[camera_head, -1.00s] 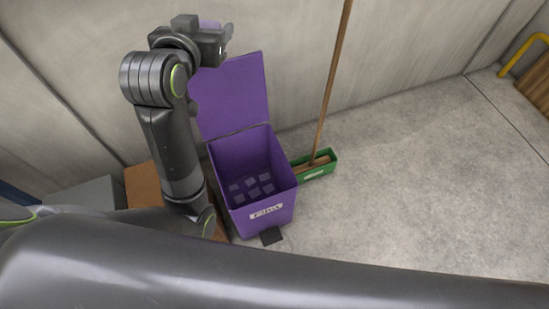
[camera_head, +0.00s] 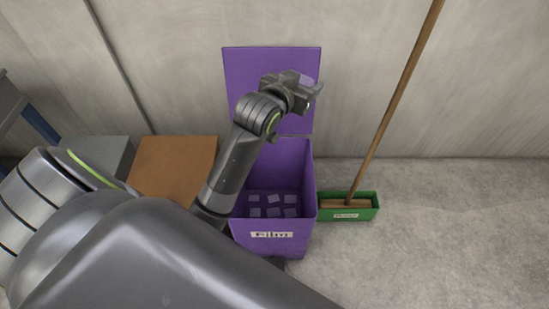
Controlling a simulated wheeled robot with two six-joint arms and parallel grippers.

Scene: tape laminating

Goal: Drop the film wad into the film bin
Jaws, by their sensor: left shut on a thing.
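The film bin (camera_head: 272,225) is a purple open-topped box with a "Film" label on its front. Its purple lid (camera_head: 250,72) stands open upright at the back, near the wall. My left gripper (camera_head: 312,92) is raised in front of the lid's right part, above the back of the bin's opening as seen here. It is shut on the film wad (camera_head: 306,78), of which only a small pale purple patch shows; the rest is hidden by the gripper. My right gripper is not in view.
Several pale flat patches show low inside the bin. A green tray (camera_head: 362,214) with a broom (camera_head: 395,101) stands right of the bin. A brown box (camera_head: 172,168) and a grey box (camera_head: 100,156) stand to the left. The floor at right is clear.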

